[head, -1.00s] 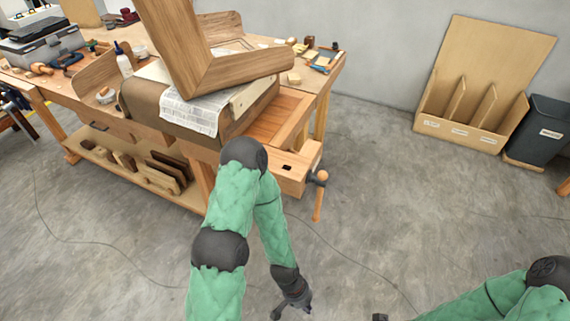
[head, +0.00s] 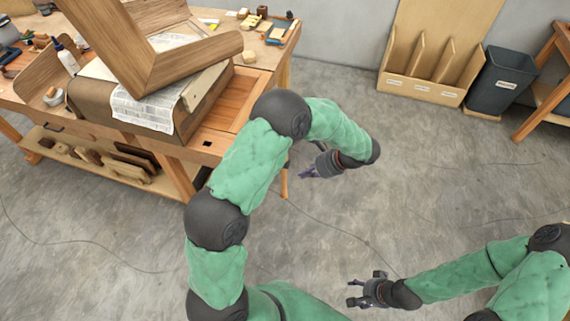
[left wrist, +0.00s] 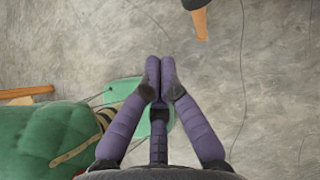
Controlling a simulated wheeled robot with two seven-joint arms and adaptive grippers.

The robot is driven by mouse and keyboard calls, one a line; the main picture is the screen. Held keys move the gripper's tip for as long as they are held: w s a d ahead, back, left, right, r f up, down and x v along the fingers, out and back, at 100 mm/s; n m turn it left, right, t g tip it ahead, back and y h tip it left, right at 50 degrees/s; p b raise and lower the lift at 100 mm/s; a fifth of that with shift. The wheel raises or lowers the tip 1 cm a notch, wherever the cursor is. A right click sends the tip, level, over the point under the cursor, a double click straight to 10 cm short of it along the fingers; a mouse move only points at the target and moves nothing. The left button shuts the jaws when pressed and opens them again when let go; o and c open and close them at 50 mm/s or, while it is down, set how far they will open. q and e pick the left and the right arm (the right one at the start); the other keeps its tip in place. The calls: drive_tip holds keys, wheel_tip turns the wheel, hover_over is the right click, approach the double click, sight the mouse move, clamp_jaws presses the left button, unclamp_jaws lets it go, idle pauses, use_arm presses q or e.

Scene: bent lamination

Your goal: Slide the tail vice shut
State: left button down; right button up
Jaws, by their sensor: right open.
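The wooden tail vice (head: 201,149) is at the right front corner of the bench in the head view. My left arm hides its outer end, so I cannot tell how wide its gap is. Its wooden handle (head: 284,182) hangs down just right of that arm; a wooden bar (left wrist: 201,24) with a dark fitting, probably this handle, shows at the top of the left wrist view. My left gripper (head: 306,173) is right of the handle, apart from it and empty. Its purple fingers (left wrist: 160,75) come close together, but their closure is unclear. My right gripper (head: 367,290) is open and empty over the floor.
A large bent wooden frame (head: 155,60) and newspaper (head: 148,108) lie on the bench (head: 245,90). A plywood rack (head: 425,90) and a dark bin (head: 502,85) stand by the wall.

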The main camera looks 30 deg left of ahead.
use_arm(q)
drive_tip(key=s+a+f+b, duration=0.1)
drive_tip(key=a+f+b, duration=0.2)
drive_tip(key=a, duration=0.8)
wheel_tip(320, 180, down, 2)
drive_tip(key=shift+s+f+y, duration=0.1)
drive_tip(key=shift+s+y, duration=0.15)
drive_tip(key=shift+y, duration=0.05)
drive_tip(key=a, duration=0.2)
drive_tip(key=s+a, duration=0.1)
drive_tip(key=a, duration=0.4)
drive_tip(key=shift+s+a, duration=0.4)
drive_tip(key=shift+d, duration=0.1)
